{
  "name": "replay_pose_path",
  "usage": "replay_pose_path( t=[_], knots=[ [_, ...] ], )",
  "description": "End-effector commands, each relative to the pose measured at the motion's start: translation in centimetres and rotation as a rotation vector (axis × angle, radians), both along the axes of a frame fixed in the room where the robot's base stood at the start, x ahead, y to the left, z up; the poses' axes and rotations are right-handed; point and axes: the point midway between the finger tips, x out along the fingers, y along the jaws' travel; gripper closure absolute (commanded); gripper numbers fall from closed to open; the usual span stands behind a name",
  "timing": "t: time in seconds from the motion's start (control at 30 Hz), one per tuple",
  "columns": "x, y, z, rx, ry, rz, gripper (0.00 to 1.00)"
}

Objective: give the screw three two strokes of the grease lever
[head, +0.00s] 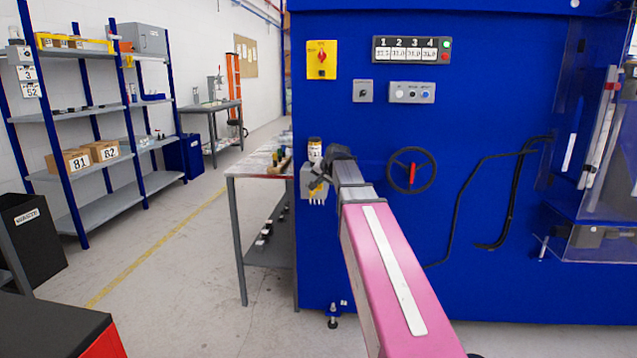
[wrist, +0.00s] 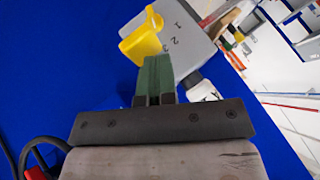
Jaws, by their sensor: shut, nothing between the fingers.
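The grease unit is a grey box (head: 306,182) on the blue machine's left side; it also shows in the wrist view (wrist: 190,38) with the numbers 1, 2 and 3. A yellow part (wrist: 142,40), perhaps the lever or a selector, stands out from its face. My gripper (wrist: 154,62) is shut and empty, its green fingers together just beside the yellow part; I cannot tell whether they touch. In the head view my gripper (head: 322,178) is dark and small in front of the box and partly hides it. A jar (head: 315,148) stands above the box.
A red-handled handwheel (head: 410,170) is right of my arm. A workbench (head: 258,168) with small items stands behind the box to the left. A control panel (head: 411,92) and a numbered display (head: 411,50) are above. Open floor (head: 180,270) lies left.

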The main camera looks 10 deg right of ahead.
Motion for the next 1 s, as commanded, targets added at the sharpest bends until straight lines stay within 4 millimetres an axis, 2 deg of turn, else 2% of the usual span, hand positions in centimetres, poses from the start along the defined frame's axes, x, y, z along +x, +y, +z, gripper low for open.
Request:
replay_pose_path(
  t=[0.27,1.0],
  knots=[
    [0.0,0.0,0.2,0.000,0.001,0.000,1.00],
    [0.0,0.0,3.5,-0.001,0.001,-0.001,1.00]
  ],
)
